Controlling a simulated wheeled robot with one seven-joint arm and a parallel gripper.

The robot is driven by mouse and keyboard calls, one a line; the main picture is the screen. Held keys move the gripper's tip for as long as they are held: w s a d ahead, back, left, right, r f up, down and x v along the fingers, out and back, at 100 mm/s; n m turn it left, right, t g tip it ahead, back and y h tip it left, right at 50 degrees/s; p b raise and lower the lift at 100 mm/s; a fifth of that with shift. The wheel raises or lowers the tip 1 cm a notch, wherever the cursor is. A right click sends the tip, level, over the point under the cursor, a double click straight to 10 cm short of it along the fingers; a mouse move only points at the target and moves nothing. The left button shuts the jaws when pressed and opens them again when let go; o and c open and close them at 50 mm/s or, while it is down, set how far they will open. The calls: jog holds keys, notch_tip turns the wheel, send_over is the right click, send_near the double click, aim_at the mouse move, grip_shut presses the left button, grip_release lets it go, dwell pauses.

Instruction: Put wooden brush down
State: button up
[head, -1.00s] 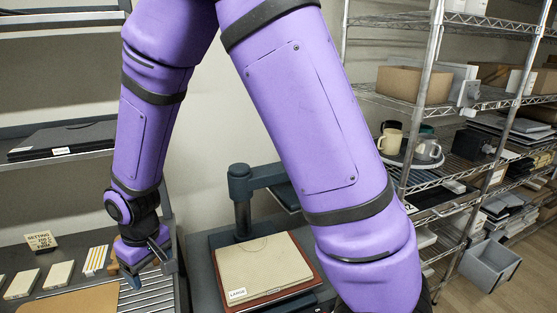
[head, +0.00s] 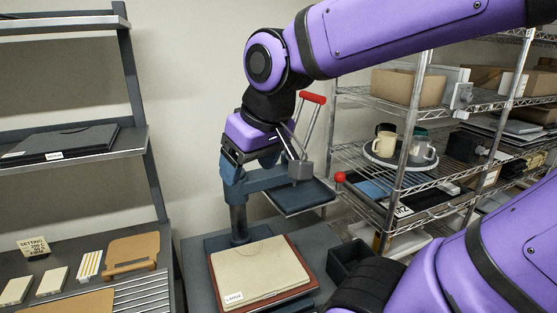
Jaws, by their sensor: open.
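A tan wooden piece (head: 133,248) with a handle-like front bar, which looks like the wooden brush, lies on the lower left shelf beside a slotted metal rack (head: 142,292). Nothing holds it. My gripper (head: 230,172) is open, up and to the right of it, well apart. Its fingers point down in front of the press column and arm, and they partly blend with the similar blue-grey press. I see nothing between the fingers.
The press (head: 239,218) has a raised plate (head: 300,197) and a red-ended lever (head: 312,98). A beige pad (head: 262,268) labelled LARGE lies on its base. White blocks (head: 52,281), a striped block (head: 88,265) and a sign (head: 33,247) stand left. Mugs (head: 386,145) sit on the right rack.

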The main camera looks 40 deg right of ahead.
jog(key=shift+m+t, duration=0.3)
jog(key=s, duration=0.1)
jog(key=s+d+r, duration=0.1)
jog(key=s, duration=0.1)
jog(key=s+d, duration=0.1)
jog(key=s, duration=0.1)
jog(key=shift+r, duration=0.25)
jog(key=shift+o, duration=0.4)
dwell(0.5)
jog(key=shift+w, duration=0.15)
